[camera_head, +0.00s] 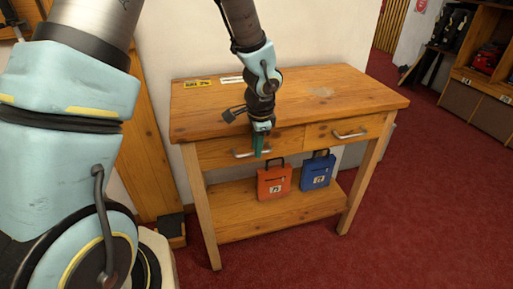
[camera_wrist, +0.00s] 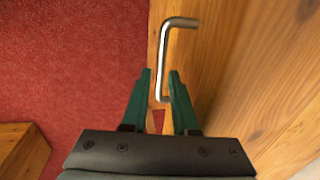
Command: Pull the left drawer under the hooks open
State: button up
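The left drawer (camera_head: 220,153) is in the front of the wooden bench and looks flush with it. Its silver bar handle (camera_head: 238,153) is partly hidden by my gripper (camera_head: 259,144). In the wrist view the handle (camera_wrist: 164,60) runs between the two green fingers of my gripper (camera_wrist: 160,78). The fingers are open, one on each side of the bar, with a gap visible on both sides. The hooks are too small to make out.
The right drawer (camera_head: 325,133) with its own handle (camera_head: 350,134) sits beside it. An orange bag (camera_head: 274,184) and a blue bag (camera_head: 318,172) are below the drawers, above the lower shelf (camera_head: 235,223). Red carpet (camera_head: 420,220) in front is clear.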

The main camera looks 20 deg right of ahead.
jog(key=shift+f, duration=0.3)
jog(key=shift+c, duration=0.4)
grip_shut()
dwell(0.9)
